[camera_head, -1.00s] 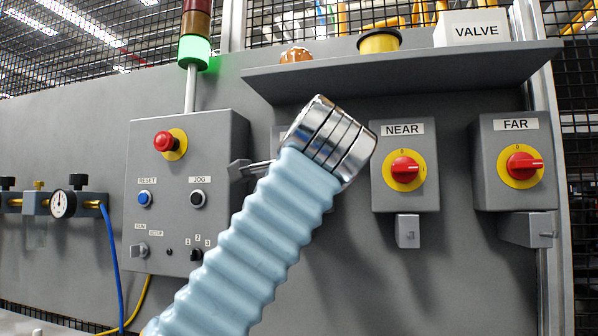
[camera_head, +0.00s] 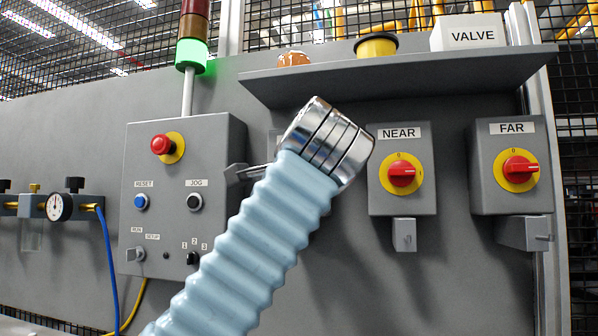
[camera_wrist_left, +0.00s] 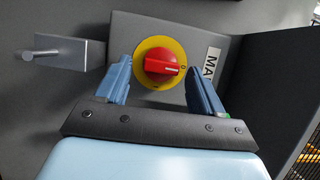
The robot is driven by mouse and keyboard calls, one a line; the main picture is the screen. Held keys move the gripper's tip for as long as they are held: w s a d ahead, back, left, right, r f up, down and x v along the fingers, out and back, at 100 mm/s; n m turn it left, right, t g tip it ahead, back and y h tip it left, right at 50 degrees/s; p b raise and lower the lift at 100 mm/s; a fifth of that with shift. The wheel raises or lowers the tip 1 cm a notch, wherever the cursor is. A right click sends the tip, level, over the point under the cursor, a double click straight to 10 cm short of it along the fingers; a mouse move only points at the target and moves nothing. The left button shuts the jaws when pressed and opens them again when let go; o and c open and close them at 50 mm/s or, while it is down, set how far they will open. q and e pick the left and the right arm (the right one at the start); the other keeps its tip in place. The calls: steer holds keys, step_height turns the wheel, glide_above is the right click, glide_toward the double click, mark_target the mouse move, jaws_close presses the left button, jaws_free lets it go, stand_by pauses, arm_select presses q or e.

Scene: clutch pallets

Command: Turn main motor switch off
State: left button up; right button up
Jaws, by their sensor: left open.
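The main motor switch is a red knob (camera_wrist_left: 160,64) on a yellow disc (camera_wrist_left: 158,42), on a grey box whose label is partly cut off and reads "MA". In the left wrist view its ridge lies roughly across the picture, and its marked end appears to point toward the 0 beside the label. My left gripper (camera_wrist_left: 158,70) is open, with one blue finger on each side of the knob. I cannot tell whether the fingers touch it. In the head view my left arm's chrome wrist and pale blue sleeve hide this switch and the fingers. My right gripper is not in view.
NEAR (camera_head: 402,175) and FAR (camera_head: 517,171) switches stand right of my arm. A control box (camera_head: 170,215) with buttons stands left. A shelf (camera_head: 400,72) overhangs the switches. A grey bracket with a peg (camera_wrist_left: 68,52) sticks out beside the main switch in the wrist view.

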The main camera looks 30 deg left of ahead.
arm_select(q)
steer(key=v, duration=1.3)
steer(key=shift+s, duration=0.25)
steer(key=shift+d, duration=0.15)
